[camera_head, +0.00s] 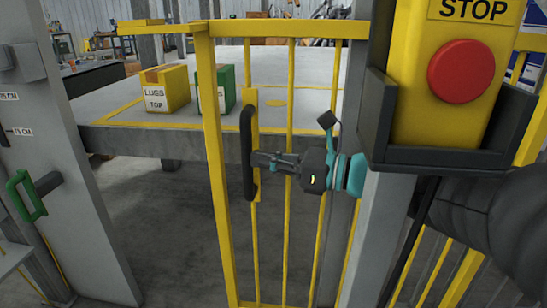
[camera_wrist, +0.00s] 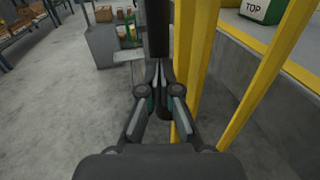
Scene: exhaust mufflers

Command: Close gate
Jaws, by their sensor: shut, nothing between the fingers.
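The yellow barred gate (camera_head: 290,215) stands upright in the middle of the head view. A wide gap shows between its left yellow upright and the grey post at left. A black vertical handle (camera_head: 247,150) is fixed on a yellow plate on the gate. My gripper (camera_head: 256,160) is shut and empty, with its tips at the handle's right side, at about mid-height. In the wrist view, the fingertips (camera_wrist: 158,75) meet close to the dark handle (camera_wrist: 158,25). I cannot tell whether they touch it.
A yellow stop box with a red button (camera_head: 461,71) is close at the right. A grey post (camera_head: 80,160) with a green handle (camera_head: 27,195) is at left. Behind the gate is a raised platform (camera_head: 180,134) with a yellow box (camera_head: 165,88) and a green box (camera_head: 215,90).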

